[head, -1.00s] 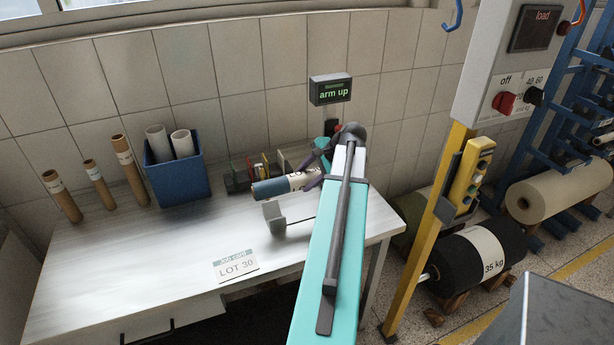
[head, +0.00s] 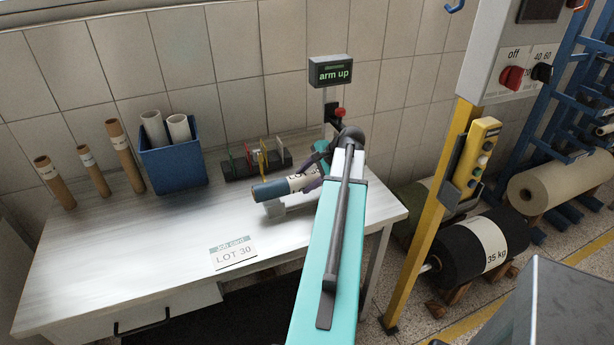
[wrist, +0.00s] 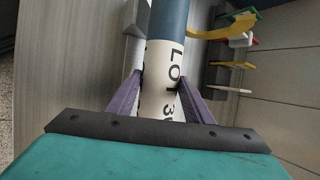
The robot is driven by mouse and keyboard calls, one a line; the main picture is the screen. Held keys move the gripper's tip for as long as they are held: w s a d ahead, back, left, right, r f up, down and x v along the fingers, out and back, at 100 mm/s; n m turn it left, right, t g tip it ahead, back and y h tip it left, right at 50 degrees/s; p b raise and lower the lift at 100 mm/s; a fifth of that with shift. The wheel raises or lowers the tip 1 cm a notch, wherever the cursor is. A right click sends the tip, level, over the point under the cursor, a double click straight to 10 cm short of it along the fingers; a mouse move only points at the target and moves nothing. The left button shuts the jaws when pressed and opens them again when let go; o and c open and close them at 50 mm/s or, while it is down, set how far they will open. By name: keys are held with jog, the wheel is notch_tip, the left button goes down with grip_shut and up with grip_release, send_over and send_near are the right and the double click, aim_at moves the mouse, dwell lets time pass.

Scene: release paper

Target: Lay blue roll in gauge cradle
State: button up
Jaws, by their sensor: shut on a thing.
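The blue roll (head: 270,189) has a cream label band reading LOT 30 and lies near-level over the bench. My gripper (head: 312,178) is shut on its label band. In the wrist view the purple fingers (wrist: 160,88) stand on either side of the blue roll (wrist: 168,22). The grey gauge cradle (head: 273,209) is directly under the blue end of the roll, and the roll hides most of it. I cannot tell whether the roll touches the cradle or hangs just above it.
Behind the roll is a dark rack (head: 240,171) with coloured upright pieces. A blue bin (head: 174,166) with pale tubes and several brown tubes (head: 124,155) stand left. A LOT 30 card (head: 233,253) lies in front. A display (head: 331,71) reads "arm up". The bench's left-middle is clear.

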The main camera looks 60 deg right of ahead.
jog(key=shift+f, duration=1)
jog(key=shift+f+b, duration=0.25)
jog(key=shift+b, duration=0.05)
jog(key=o, duration=1.5)
jog(key=shift+o, duration=0.2)
jog(key=shift+s, duration=0.1)
jog(key=b+v, duration=0.3)
jog(key=v, duration=1)
jog(key=shift+s+r, duration=0.2)
jog(key=shift+r, duration=0.1)
